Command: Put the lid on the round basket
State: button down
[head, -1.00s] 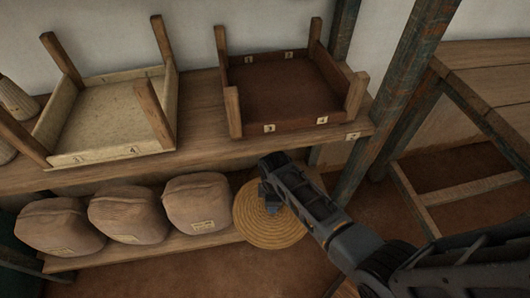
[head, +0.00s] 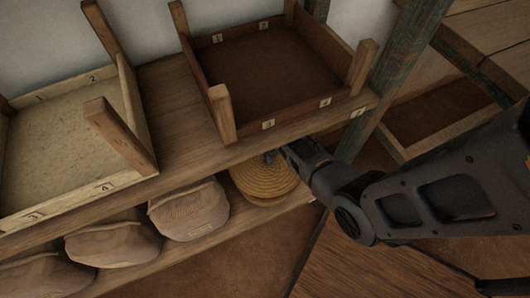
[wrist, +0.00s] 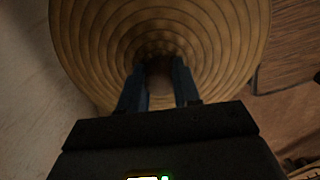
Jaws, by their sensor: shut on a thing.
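The round, coiled straw lid (head: 258,184) is at the right end of the lower shelf, just below the upper shelf's edge. In the wrist view the lid (wrist: 85,40) fills most of the picture. My gripper (head: 270,157) is shut on the lid's knob, with its two fingers (wrist: 158,88) on either side of it. In the head view a second pale edge and a dark line show under the lid's front. I cannot tell whether this is the basket's rim or the lid's own underside. The basket is otherwise hidden.
Several brown bundles (head: 188,212) stand on the lower shelf to the left of the lid. The upper shelf (head: 175,105) holds a dark tray with corner posts (head: 205,75) and a pale one (head: 140,130). A dark post (head: 405,50) stands at the right.

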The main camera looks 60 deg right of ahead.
jog(key=shift+f+b, duration=1.95)
jog(key=shift+f, duration=0.75)
jog(key=shift+f, duration=0.15)
dwell(0.8)
jog(key=shift+c, duration=1.2)
grip_release()
jog(key=shift+r+p, duration=3.55)
